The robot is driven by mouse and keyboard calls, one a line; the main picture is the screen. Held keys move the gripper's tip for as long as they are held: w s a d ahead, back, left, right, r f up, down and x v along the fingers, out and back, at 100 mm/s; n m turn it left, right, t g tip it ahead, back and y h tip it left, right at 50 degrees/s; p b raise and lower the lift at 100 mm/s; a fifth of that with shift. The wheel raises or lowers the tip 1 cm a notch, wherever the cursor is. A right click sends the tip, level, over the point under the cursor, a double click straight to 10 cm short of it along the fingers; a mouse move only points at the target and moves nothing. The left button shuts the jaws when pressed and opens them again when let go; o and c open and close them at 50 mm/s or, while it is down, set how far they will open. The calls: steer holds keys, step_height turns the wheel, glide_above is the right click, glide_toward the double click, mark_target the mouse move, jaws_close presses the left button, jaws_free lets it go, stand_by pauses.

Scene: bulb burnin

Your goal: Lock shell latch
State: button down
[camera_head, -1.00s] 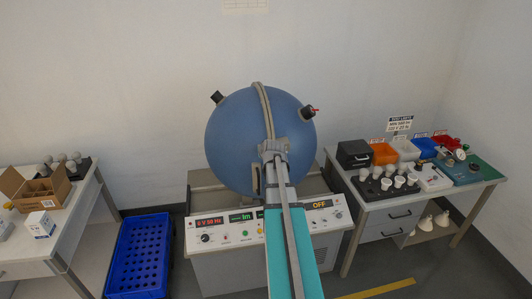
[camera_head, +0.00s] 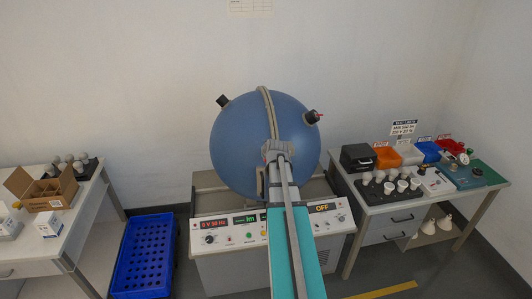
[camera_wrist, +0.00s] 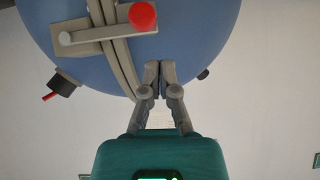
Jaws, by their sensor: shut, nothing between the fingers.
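The shell is a large blue sphere (camera_head: 236,130) with a grey band (camera_head: 268,108) over it, and its halves look closed together. The latch (camera_wrist: 95,37) shows in the wrist view as a grey lever on a plate beside the band, with a red knob (camera_wrist: 142,15) at its right end. My gripper (camera_wrist: 159,70) is shut and empty, with its fingertips near the sphere, below and right of the knob and apart from it. In the head view my arm covers the sphere's lower middle, and the latch is hidden.
The sphere sits on a grey console (camera_head: 215,239) with displays and an OFF sign. A blue crate (camera_head: 143,250) stands on the floor at left. The right table (camera_head: 380,215) holds bulbs and bins; the left table (camera_head: 62,245) holds a cardboard box (camera_head: 44,188).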

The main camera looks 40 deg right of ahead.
steer(key=a+p+v, duration=0.1)
steer(key=p+v, duration=0.5)
steer(key=v, duration=0.4)
steer(key=shift+w+r, duration=0.2)
steer(key=shift+r, duration=0.15)
stand_by(0.3)
steer(key=a+f+n+g+y+b, duration=0.25)
steer(key=a+f+b, duration=0.55)
steer(key=a+f, duration=0.55)
steer(key=a+f+n+g+y+b, duration=0.3)
steer(key=a+f+b, duration=0.65)
steer(key=a, duration=0.75)
steer(key=s+a+f+g+b, duration=0.4)
steer(key=s+a+f+b, duration=0.2)
steer(key=a+f, duration=0.2)
steer(key=shift+s+a+n, duration=0.2)
steer(key=shift+a+n, duration=0.25)
steer(key=shift+a, duration=0.4)
steer(key=shift+h, duration=0.25)
